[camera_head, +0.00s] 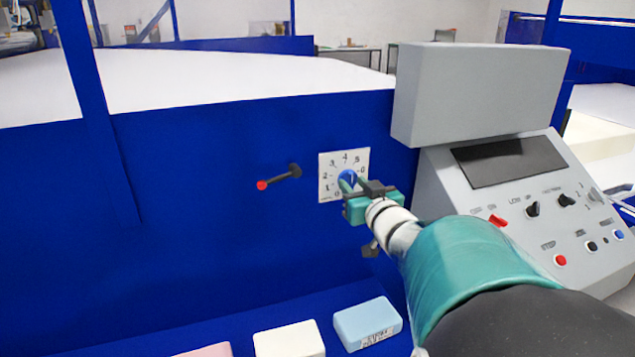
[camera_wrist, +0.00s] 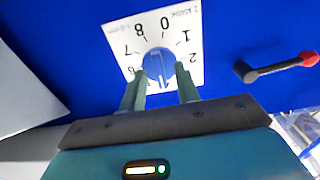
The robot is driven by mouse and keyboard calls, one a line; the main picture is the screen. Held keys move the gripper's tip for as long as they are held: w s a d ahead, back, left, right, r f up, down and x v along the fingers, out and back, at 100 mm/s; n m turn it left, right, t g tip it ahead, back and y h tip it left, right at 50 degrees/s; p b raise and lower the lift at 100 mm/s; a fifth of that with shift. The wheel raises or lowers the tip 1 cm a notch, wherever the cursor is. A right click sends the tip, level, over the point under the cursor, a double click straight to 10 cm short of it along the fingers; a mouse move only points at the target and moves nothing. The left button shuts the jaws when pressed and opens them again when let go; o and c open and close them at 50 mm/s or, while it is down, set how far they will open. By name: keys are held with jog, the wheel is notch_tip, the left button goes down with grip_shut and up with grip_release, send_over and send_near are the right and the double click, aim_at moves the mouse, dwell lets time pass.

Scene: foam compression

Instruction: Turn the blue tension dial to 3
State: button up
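The blue tension dial (camera_head: 346,176) sits on a white number plate (camera_head: 328,172) on the blue machine wall. The dial shows larger, upside down, in the wrist view (camera_wrist: 157,62); a pale line on it runs toward the picture's bottom. Which number it meets is hidden behind my gripper; 0, 1, 2, 6, 7 and 8 are readable. My gripper (camera_head: 355,182) is at the plate. In the wrist view its two green fingers (camera_wrist: 161,72) stand apart, one on each side of the dial's lower part. The left finger is close to the dial's edge; the right finger shows a gap.
A black lever with a red tip (camera_head: 278,177) sticks out left of the plate. A grey control console (camera_head: 510,215) with a screen, knobs and buttons stands right. Foam blocks in blue (camera_head: 367,322), cream (camera_head: 289,340) and pink (camera_head: 208,351) lie on the lower ledge.

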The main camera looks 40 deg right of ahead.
grip_shut()
jog(key=shift+n, duration=0.4)
jog(key=n, duration=0.3)
jog(key=shift+n, duration=2)
grip_release()
jog(key=shift+w, duration=0.1)
jog(key=shift+s+a, duration=0.15)
jog(key=shift+s, duration=0.15)
